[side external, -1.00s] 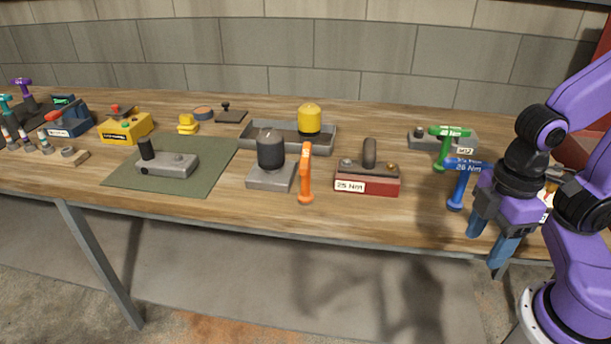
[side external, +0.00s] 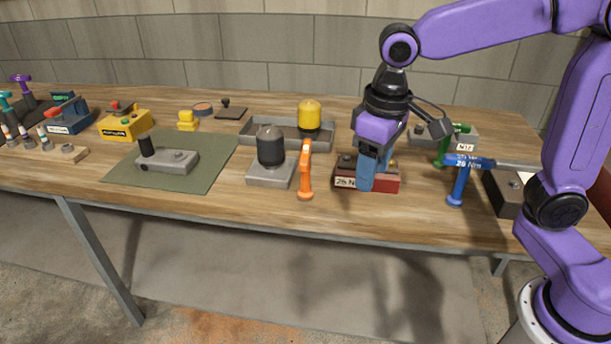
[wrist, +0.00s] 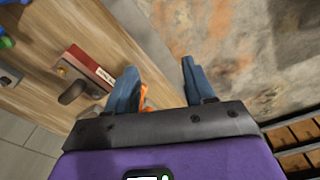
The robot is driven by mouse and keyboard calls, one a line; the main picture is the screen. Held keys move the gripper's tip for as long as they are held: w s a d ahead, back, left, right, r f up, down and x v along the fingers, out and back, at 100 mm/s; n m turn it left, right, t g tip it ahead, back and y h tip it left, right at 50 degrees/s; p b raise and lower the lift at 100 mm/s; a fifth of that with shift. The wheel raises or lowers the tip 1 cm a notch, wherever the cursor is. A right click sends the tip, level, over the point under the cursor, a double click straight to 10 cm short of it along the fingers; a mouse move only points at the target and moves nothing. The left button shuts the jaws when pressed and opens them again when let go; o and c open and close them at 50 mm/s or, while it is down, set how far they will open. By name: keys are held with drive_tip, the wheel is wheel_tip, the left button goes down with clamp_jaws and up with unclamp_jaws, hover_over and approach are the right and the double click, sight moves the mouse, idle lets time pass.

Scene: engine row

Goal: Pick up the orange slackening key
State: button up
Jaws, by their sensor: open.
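The orange slackening key (side external: 305,172) stands upright near the front edge of the table, in front of the dark-capped grey block. In the wrist view a strip of the orange key (wrist: 144,93) shows just inside my left finger; the rest is hidden behind that finger and the gripper body. My gripper (side external: 367,186) has its blue fingers pointing down, to the right of the key, in front of the red 25 Nm block. The wrist view shows my gripper's fingers (wrist: 159,68) spread apart with nothing held between them.
The red 25 Nm block (side external: 386,186) is partly hidden by my fingers. A blue key (side external: 458,185) and a green key (side external: 443,150) stand to the right. The grey block with a dark cap (side external: 270,150) stands behind the orange key. The table's front edge is close.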

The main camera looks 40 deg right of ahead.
drive_tip(key=w+a+r+m, duration=0.25)
drive_tip(key=w+m, duration=0.35)
drive_tip(key=w, duration=0.7)
drive_tip(key=m+h, duration=0.1)
drive_tip(key=m, duration=0.5)
approach(305, 149)
drive_tip(key=shift+t, duration=0.3)
wheel_tip(305, 149, down, 7)
drive_tip(key=shift+d+r, duration=0.1)
drive_tip(key=shift+w+d+f, duration=0.1)
drive_tip(key=shift+d+f, duration=0.05)
drive_tip(key=shift+f, duration=0.75)
drive_tip(key=shift+w+d+f, duration=0.15)
drive_tip(key=shift+f, duration=0.8)
drive_tip(key=shift+w+d+f, duration=0.1)
drive_tip(key=shift+d+f, duration=0.05)
drive_tip(key=shift+f, duration=0.75)
drive_tip(key=shift+r, duration=0.1)
clamp_jaws()
